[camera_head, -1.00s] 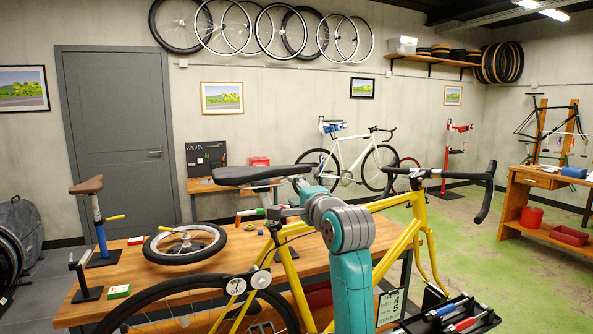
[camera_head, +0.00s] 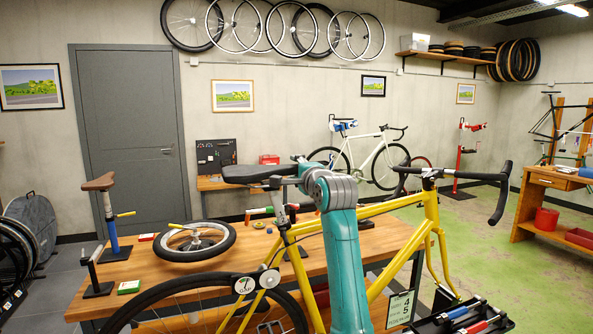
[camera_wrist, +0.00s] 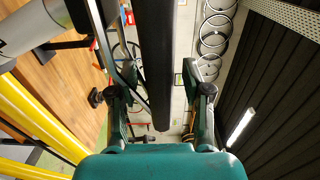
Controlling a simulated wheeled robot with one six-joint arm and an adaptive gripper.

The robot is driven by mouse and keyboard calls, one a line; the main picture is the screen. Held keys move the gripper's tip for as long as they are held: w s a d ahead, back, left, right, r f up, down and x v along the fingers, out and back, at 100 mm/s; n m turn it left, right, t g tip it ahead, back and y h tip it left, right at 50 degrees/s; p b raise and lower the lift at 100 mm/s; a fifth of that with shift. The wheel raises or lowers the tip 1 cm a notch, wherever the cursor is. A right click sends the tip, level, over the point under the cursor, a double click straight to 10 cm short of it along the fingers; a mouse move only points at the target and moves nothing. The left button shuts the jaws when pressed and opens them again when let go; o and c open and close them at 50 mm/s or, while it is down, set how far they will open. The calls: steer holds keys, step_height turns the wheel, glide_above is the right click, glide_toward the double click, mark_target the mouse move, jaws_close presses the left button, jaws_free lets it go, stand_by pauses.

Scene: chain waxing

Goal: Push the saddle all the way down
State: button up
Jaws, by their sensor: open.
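The black saddle (camera_head: 250,174) sits on a silver seatpost (camera_head: 278,202) that stands in the yellow bike frame (camera_head: 385,207). In the camera_head view my teal arm covers the saddle's right end, and my gripper is mostly hidden there. In the camera_wrist view my gripper (camera_wrist: 158,75) is open. A long dark shape, which looks like the saddle (camera_wrist: 155,50), runs between its two fingers, with a gap to the right finger. How much of the seatpost is inside the frame cannot be told.
The yellow bike stands in front of a wooden bench (camera_head: 190,278). On the bench are a small wheel (camera_head: 195,240), a brown saddle on a blue post (camera_head: 99,182) and a black stand (camera_head: 96,283). A tool tray (camera_head: 465,318) is at the front right.

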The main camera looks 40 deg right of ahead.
steer(key=shift+w, duration=0.2)
jaws_close()
steer(key=f, duration=0.2)
steer(key=d+f, duration=0.1)
steer(key=f, duration=0.1)
steer(key=shift+s+d+f, duration=0.1)
steer(key=shift+s, duration=0.05)
jaws_free()
steer(key=shift+s, duration=0.15)
